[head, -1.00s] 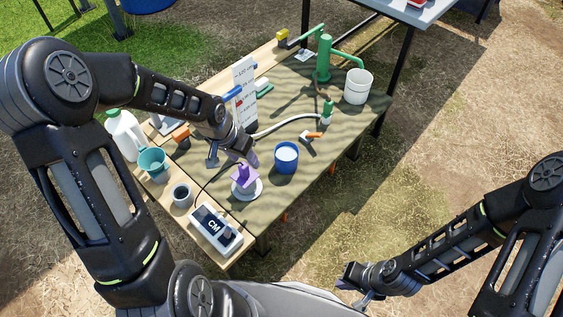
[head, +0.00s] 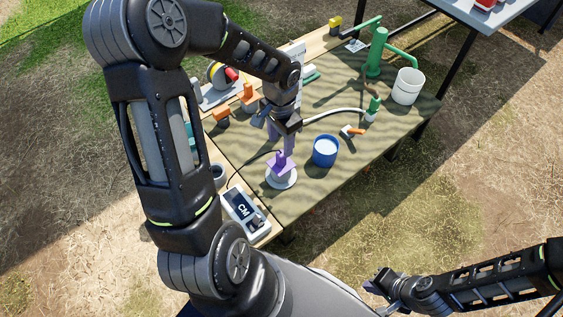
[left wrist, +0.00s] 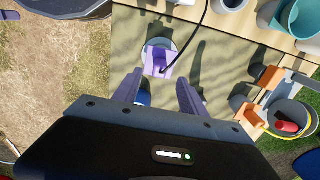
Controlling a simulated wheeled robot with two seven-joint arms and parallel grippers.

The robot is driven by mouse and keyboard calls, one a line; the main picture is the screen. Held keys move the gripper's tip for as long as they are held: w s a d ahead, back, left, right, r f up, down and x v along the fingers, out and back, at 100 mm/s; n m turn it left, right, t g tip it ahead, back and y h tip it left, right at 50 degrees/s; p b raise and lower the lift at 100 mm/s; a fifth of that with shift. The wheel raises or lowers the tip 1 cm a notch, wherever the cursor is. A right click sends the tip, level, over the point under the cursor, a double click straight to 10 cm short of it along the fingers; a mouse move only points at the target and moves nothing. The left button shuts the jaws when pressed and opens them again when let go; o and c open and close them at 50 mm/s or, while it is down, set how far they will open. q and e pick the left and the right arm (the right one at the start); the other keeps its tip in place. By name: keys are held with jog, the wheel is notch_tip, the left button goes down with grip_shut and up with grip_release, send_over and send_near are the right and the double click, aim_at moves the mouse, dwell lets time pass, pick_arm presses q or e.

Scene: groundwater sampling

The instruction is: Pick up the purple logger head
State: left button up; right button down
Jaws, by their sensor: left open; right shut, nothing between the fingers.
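The purple logger head (head: 281,161) sits on a round white base (head: 283,183) near the front of the table, with a dark cable running from it. It also shows in the left wrist view (left wrist: 158,60), just beyond my left fingertips. My left gripper (head: 287,141) points down above and slightly behind it. Its purple fingers are spread, with nothing between them, in the left wrist view (left wrist: 158,90). Whether a finger touches the logger head cannot be told. My right gripper (head: 386,284) is shut and empty, away from the table at the lower right.
A blue cup (head: 325,151) stands close right of the logger head. A white CM meter (head: 243,209) and a grey cup (head: 217,174) are to its left. A green pump (head: 377,52) and white bucket (head: 408,86) stand at the back right. The front right tabletop is clear.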

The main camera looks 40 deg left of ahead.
aim_at(281, 153)
pick_arm(q)
jog(key=shift+f, duration=0.5)
jog(key=shift+f, duration=0.1)
notch_tip(281, 153, down, 5)
jog(key=shift+w+f+b, duration=0.1)
jog(key=shift+b, duration=0.7)
jog(key=shift+c, duration=0.3)
grip_shut()
dwell(0.7)
